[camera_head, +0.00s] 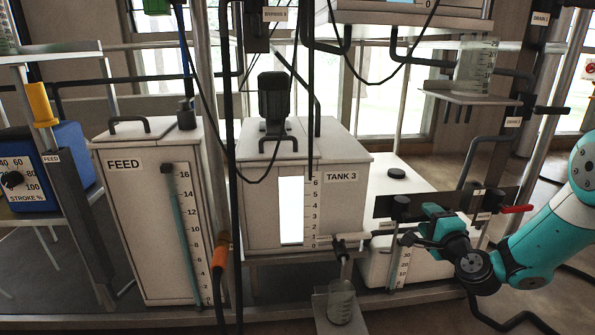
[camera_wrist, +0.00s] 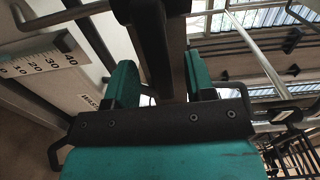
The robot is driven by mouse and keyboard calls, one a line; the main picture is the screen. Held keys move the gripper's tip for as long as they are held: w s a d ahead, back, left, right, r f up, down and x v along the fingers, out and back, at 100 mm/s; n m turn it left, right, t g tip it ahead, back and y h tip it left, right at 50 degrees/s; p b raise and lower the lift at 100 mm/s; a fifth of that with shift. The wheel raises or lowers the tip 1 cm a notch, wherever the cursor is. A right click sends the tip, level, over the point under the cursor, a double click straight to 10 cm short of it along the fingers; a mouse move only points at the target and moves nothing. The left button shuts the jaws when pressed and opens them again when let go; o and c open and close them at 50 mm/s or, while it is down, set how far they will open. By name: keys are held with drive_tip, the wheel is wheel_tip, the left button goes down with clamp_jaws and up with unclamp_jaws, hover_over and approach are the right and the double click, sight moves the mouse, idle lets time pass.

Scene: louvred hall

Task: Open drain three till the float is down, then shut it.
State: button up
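Tank 3 (camera_head: 262,205) stands mid-picture in the head view, a pale box with a bright sight window (camera_head: 291,211) beside a scale marked 0 to 6. I cannot make out a float in the window. A pale drain fitting (camera_head: 352,238) leaves its lower right, with a beaker (camera_head: 340,303) below. My gripper (camera_head: 412,228) is right of this fitting, before a dark rail. In the wrist view my gripper (camera_wrist: 162,85) has its teal fingers apart, with a dark bar (camera_wrist: 158,35) between them. I cannot tell whether they touch it. Drain three's handle is not clear.
The FEED tank (camera_head: 150,225) stands left. A red lever (camera_head: 516,209) sits right of my gripper. A low white tank with a scale (camera_head: 385,265) is behind the drain fitting; the wrist view shows its scale (camera_wrist: 38,65). Cables hang before Tank 3; pipes crowd the right.

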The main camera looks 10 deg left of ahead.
drive_tip(key=b+v, duration=0.7)
drive_tip(key=b, duration=0.2)
drive_tip(key=shift+r, duration=0.2)
drive_tip(key=shift+w, duration=0.1)
